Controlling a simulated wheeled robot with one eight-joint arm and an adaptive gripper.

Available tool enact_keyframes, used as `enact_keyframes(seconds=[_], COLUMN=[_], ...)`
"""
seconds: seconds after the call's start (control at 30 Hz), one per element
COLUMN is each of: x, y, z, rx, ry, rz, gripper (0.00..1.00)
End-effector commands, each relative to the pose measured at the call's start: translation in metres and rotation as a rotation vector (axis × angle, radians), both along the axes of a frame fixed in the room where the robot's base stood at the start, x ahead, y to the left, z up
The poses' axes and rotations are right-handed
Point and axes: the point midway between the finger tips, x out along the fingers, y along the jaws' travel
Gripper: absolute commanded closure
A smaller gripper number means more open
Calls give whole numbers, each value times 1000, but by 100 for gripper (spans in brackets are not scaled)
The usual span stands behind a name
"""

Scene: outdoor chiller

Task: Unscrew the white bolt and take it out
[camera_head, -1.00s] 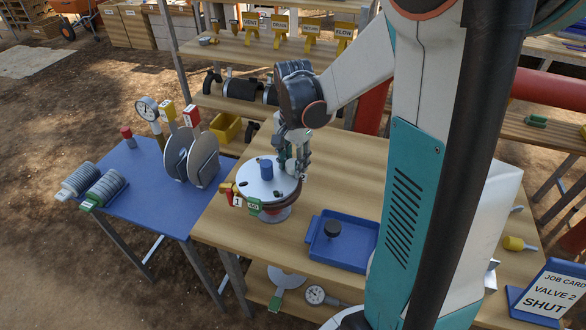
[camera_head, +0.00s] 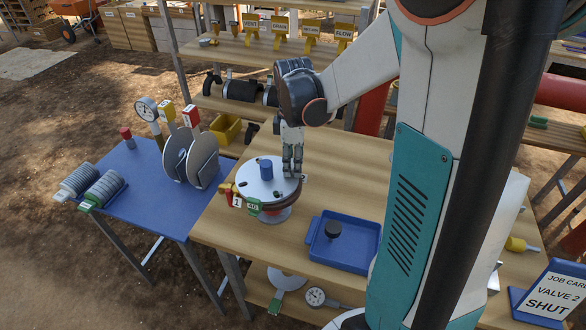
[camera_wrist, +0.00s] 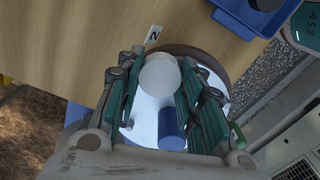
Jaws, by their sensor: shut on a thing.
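The white bolt (camera_wrist: 160,76) has a round white head and stands between my gripper's fingers in the wrist view. My gripper (camera_head: 291,172) points down over the right side of the white round flange plate (camera_head: 256,188). In the wrist view my gripper (camera_wrist: 160,92) is shut on the white bolt, a finger on either side. In the head view the fingers hide the bolt. A blue bolt (camera_head: 266,168) stands upright on the plate beside the gripper and also shows in the wrist view (camera_wrist: 172,128). The bolt's lower part is hidden, so I cannot tell how deep it sits.
A blue tray (camera_head: 352,262) with a black round piece (camera_head: 333,230) stands to the right on the wooden table. Red, yellow and green tags (camera_head: 238,200) hang at the flange's front. A blue table (camera_head: 140,200) with discs and a gauge stands left. Bare wood lies behind the tray.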

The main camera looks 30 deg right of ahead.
Motion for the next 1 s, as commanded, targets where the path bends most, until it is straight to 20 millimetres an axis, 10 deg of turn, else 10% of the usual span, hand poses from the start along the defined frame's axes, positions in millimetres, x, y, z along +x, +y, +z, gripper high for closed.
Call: enact_keyframes(seconds=[0.3, 0.33, 0.4, 1.0], x=[0, 0, 0, 0], y=[0, 0, 0, 0], z=[0, 0, 0, 0], rx=[0, 0, 0, 0], ry=[1, 1, 1, 0], rz=[291, 291, 290, 264], gripper=[100, 59, 43, 39])
